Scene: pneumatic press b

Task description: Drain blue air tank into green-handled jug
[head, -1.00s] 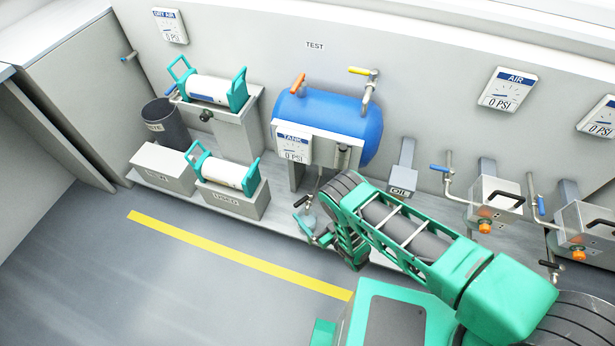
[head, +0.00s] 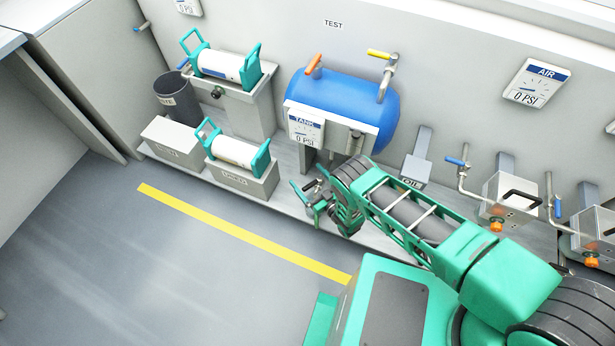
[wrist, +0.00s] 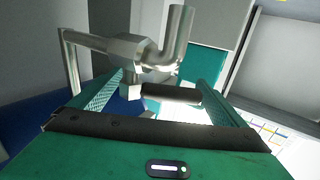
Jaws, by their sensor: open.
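The blue air tank (head: 345,98) stands against the back wall, and its gauge (head: 305,128) reads 0 PSI. My gripper (head: 314,200) is low in front of the tank, below its drain area. In the wrist view my gripper (wrist: 158,98) is open, one teal finger on each side. A metal drain valve (wrist: 130,50) with a bent spout fills the upper middle there. Its black lever (wrist: 172,94) lies crosswise between the fingers; I cannot tell whether they touch it. I cannot make out the green-handled jug for certain; my gripper covers that spot in the head view.
An orange-handled valve (head: 313,64) and a yellow-handled valve (head: 380,54) top the tank. Left are teal-framed cylinders (head: 238,152) on grey stands and a dark waste bin (head: 177,100). An oil box (head: 415,170) stands right. The floor left of the yellow line (head: 240,230) is clear.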

